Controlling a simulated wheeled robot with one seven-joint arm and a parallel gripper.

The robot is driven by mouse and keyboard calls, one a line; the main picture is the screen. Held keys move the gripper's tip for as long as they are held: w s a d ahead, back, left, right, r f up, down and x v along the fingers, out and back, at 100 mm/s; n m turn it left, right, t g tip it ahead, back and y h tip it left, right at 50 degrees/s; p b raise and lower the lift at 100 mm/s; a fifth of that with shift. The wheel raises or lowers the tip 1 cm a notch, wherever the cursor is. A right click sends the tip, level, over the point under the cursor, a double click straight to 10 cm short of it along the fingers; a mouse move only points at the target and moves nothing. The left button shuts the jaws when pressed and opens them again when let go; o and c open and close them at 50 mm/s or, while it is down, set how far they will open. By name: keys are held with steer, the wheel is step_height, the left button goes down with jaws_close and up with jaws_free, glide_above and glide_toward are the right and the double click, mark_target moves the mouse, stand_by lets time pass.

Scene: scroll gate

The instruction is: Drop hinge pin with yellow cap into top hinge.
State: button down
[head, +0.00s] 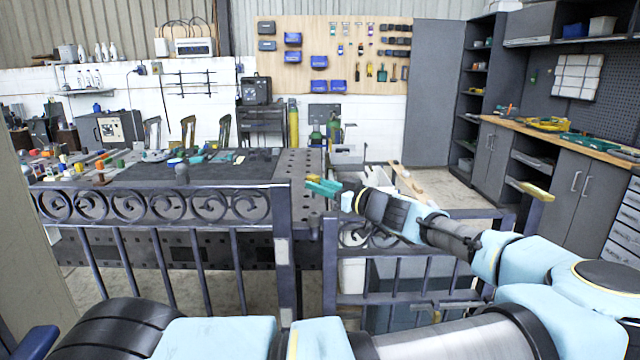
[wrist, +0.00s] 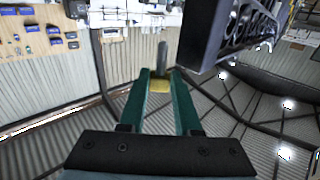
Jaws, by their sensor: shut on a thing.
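My gripper (head: 324,187) has green fingers and is above the gap between two dark scroll gate panels in the head view. In the wrist view my gripper (wrist: 160,82) is shut on the hinge pin. Its yellow cap (wrist: 160,86) sits between the fingertips, and the grey shaft (wrist: 162,54) sticks out beyond them. The left gate panel (head: 283,245) and right gate panel (head: 330,265) stand upright. The top hinge appears to be at the small dark fitting (head: 312,229) between their posts, below the fingertips; its hole cannot be made out. The pin and hinge are apart.
Part of the scroll gate (wrist: 228,32) is close at upper right in the wrist view. A perforated work table (head: 300,165) with tools stands behind the left panel. A wooden-topped workbench (head: 590,153) lines the right wall. Open floor lies beyond the right panel.

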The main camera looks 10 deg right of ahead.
steer(key=shift+f, duration=0.55)
steer(key=shift+f, duration=1.1)
steer(key=shift+s+d+b, duration=0.1)
steer(key=shift+b, duration=0.45)
steer(key=shift+f+b, duration=2)
steer(key=shift+b, duration=0.05)
stand_by(0.8)
steer(key=c, duration=0.5)
jaws_free()
steer(key=b+v, duration=0.3)
steer(key=v, duration=0.7)
steer(key=shift+s+d+b, duration=0.3)
steer(key=shift+b, duration=0.1)
